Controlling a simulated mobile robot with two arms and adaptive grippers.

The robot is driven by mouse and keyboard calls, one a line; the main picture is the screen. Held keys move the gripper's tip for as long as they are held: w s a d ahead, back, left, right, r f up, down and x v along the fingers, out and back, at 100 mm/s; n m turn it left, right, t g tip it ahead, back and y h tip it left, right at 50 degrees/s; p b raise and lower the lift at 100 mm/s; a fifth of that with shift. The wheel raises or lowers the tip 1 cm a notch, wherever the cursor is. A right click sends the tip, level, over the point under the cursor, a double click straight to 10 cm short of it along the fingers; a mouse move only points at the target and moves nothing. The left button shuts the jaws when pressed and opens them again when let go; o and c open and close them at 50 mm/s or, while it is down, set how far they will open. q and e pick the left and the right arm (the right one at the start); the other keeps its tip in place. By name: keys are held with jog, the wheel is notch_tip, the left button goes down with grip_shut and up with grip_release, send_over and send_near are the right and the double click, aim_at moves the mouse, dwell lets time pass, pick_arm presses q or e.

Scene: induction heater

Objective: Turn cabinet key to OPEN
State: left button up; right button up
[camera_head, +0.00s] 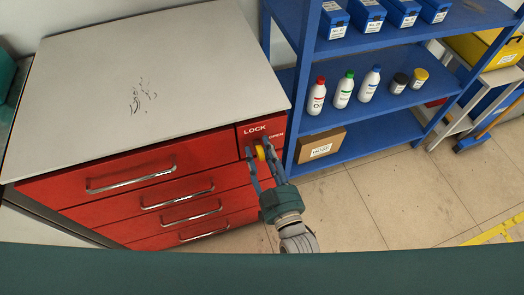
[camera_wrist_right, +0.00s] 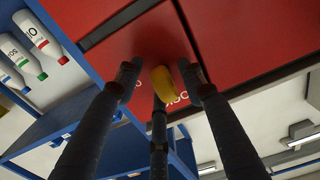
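The red cabinet (camera_head: 150,185) stands at the left in the head view, with LOCK and OPEN printed on a small red panel (camera_head: 246,131) at its upper right corner. The yellow cabinet key (camera_head: 261,152) is at this panel, partly hidden by my fingers. My right gripper (camera_head: 259,162) is at the panel, with its fingers around the key. In the right wrist view the yellow key (camera_wrist_right: 161,86) lies between the spread dark fingertips, with a gap visible on the left side. Firm contact cannot be told. My left gripper is not in view.
A blue shelf (camera_head: 385,45) stands right beside the cabinet, close to my right gripper. It holds several bottles (camera_head: 343,90), blue bins (camera_head: 368,15) and a cardboard box (camera_head: 319,146).

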grip_shut()
jog(key=shift+m, duration=0.4)
jog(key=m+p, duration=0.1)
jog(key=m, duration=0.1)
jog(key=shift+m, duration=0.4)
jog(key=m+p, duration=0.1)
jog(key=m, duration=0.2)
jog(key=shift+a+f+m, duration=0.1)
jog(key=shift+f+m, duration=0.05)
jog(key=shift+m, duration=0.15)
jog(key=m, duration=0.5)
jog(key=shift+s+a+f, duration=0.1)
jog(key=shift+a, duration=0.05)
jog(key=m+b, duration=0.1)
jog(key=m, duration=0.4)
jog(key=shift+a, duration=0.1)
jog(key=shift+m, duration=0.5)
